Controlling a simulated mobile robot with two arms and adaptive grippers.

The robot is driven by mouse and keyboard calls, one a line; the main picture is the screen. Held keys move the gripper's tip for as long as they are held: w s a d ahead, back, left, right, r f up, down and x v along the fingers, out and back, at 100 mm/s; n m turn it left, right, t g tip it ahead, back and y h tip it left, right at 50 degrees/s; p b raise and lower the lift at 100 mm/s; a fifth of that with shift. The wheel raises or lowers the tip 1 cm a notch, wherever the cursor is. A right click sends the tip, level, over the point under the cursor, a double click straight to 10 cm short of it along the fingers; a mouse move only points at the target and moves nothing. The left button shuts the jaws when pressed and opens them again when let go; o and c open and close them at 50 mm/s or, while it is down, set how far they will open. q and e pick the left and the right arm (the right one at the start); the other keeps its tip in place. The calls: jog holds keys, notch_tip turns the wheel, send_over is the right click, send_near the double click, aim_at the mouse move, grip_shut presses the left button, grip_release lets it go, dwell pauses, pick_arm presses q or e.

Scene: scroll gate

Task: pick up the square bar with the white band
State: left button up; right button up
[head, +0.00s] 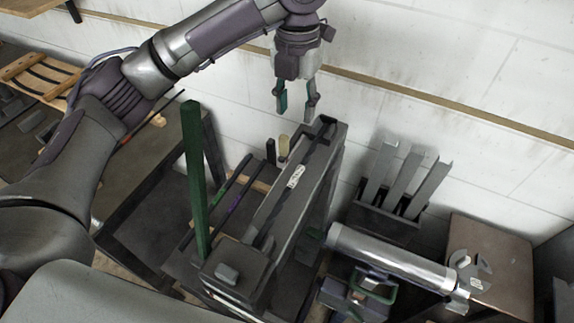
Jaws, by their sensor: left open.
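A dark bar with a white band (295,177) lies lengthwise along the top of a long grey stand (255,222). Its far end reaches towards the dark bracket at the stand's far end. I cannot make out its cross-section clearly. My left gripper (296,112) points down with its two fingers apart. It is empty and appears above and a little left of the stand's far end, clear of the bar. My right gripper is not recognisable in this view.
A tall green post (194,180) stands left of the stand. Dark bars with purple (234,204) and green marks lie beside it. Three grey channels (404,178) stand in a rack at right. A silver cylinder (390,258) lies in front, near a brown box (495,255).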

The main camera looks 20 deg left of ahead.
pick_arm(q)
notch_tip(320, 180, down, 3)
jog(key=b, duration=0.3)
send_over(295, 177)
jog(key=f, duration=0.5)
jog(key=f+b, duration=0.1)
jog(key=f, duration=0.5)
jog(key=shift+w+a, duration=0.1)
jog(key=shift+a, duration=0.1)
jog(key=shift+f+p, duration=0.45)
jog(key=shift+f, duration=0.15)
jog(key=f, duration=0.1)
jog(key=f+p, duration=0.1)
jog(key=f, duration=0.1)
jog(key=shift+s+d+f+p, duration=0.15)
jog(key=shift+s+f+p, duration=0.1)
jog(key=shift+f+p, duration=0.05)
jog(key=shift+w+f, duration=0.1)
jog(key=shift+f, duration=0.35)
grip_shut()
pick_arm(e)
notch_tip(295, 177, down, 2)
jog(key=shift+w+a+f, duration=0.1)
jog(key=shift+w+f, duration=0.05)
jog(key=shift+f, duration=0.1)
pick_arm(q)
jog(key=shift+r, duration=0.15)
